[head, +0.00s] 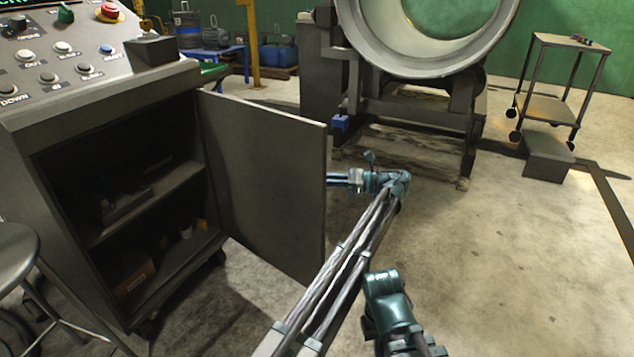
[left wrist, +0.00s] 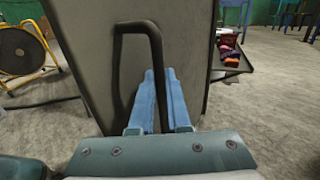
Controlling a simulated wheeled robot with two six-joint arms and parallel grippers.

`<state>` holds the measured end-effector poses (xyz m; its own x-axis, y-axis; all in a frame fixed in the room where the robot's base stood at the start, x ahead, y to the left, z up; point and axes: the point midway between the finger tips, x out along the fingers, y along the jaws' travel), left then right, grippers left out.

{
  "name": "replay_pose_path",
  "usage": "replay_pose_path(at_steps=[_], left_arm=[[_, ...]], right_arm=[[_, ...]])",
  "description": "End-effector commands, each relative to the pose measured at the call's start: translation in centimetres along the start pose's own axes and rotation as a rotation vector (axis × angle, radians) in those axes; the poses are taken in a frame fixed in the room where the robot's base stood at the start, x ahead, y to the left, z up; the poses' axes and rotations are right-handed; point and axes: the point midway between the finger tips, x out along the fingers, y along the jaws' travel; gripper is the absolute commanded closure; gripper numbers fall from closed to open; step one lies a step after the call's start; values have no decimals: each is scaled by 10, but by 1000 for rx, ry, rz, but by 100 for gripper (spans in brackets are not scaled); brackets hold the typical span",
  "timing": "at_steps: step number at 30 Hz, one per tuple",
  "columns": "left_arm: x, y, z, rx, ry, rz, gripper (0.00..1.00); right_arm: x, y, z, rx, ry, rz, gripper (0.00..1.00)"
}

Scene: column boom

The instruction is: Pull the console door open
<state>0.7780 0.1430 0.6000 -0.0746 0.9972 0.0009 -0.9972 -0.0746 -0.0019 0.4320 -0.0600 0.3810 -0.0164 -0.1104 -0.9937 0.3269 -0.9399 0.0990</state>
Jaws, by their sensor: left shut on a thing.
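The console door (head: 265,180) is a dark grey panel standing wide open, swung out from the right side of the console cabinet (head: 105,85). Its outer face fills the middle of the left wrist view (left wrist: 90,45). A black bent bar handle (left wrist: 138,26) stands on that face. My left gripper (left wrist: 160,78) has its blue fingers shut on the handle. In the head view the left gripper (head: 333,180) is at the door's free edge, its tips partly hidden behind the door, as is the handle. My right gripper does not show.
The cabinet's inside shows a shelf (head: 150,195) with items. A stool (head: 18,255) stands at the left front. A large drum machine (head: 420,60) stands behind the door, and a trolley (head: 555,100) at the back right.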

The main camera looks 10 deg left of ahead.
Motion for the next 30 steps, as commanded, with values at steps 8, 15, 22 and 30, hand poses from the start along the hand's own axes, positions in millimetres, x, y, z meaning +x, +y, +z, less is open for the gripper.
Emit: replay_pose_path(at_steps=[8, 15, 22, 30], left_arm=[[0, 1, 0, 1, 2, 0, 82], [0, 1, 0, 1, 1, 0, 55], [-1, 1, 0, 0, 1, 0, 55], [7, 14, 0, 0, 1, -23, 55]], right_arm=[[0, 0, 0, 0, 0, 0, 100], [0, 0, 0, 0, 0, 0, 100], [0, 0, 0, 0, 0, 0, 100], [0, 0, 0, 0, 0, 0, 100]])
